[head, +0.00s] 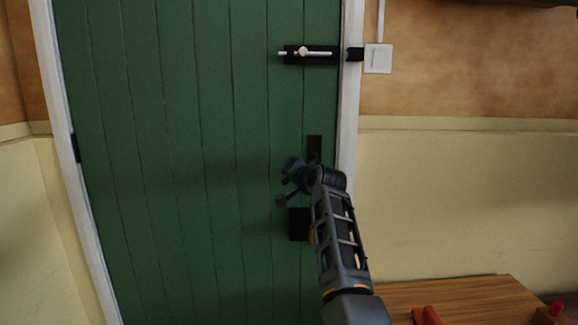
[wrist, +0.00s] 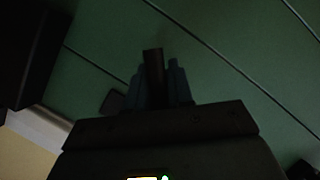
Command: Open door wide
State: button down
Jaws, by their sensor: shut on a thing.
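The green plank door (head: 190,150) fills the left and middle of the head view and looks shut in its white frame (head: 349,110). A bolt (head: 308,53) with a pale bar sits high on its right side; the bar's end looks clear of the dark keeper (head: 355,54) on the frame. A black plate (head: 314,148) shows lower down, just above my gripper (head: 292,180). In the wrist view my gripper (wrist: 159,90) is shut on a dark bar, apparently the door handle (wrist: 152,64). My arm and the dark picture hide most of the handle.
A black box-like piece (head: 299,224) is on the door below my gripper. A white switch (head: 378,58) is on the wall at right. A wooden table (head: 465,297) with red objects (head: 427,315) stands at lower right. A hinge (head: 75,147) shows on the door's left edge.

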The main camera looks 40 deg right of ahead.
jog(key=shift+s+d+f+n, duration=0.1)
jog(key=shift+d+f+n, duration=0.1)
jog(key=shift+f+n, duration=0.1)
dwell(0.4)
jog(key=s+a+m+g+h+p, duration=0.1)
jog(key=s+a+m+g+h, duration=0.1)
jog(key=s+a, duration=1.6)
jog(key=a+m+h, duration=0.1)
jog(key=a+h, duration=0.1)
jog(key=a, duration=0.2)
jog(key=shift+s+a+m+g+h, duration=0.3)
jog(key=shift+s+a+m+h, duration=0.05)
jog(key=shift+m+h, duration=0.05)
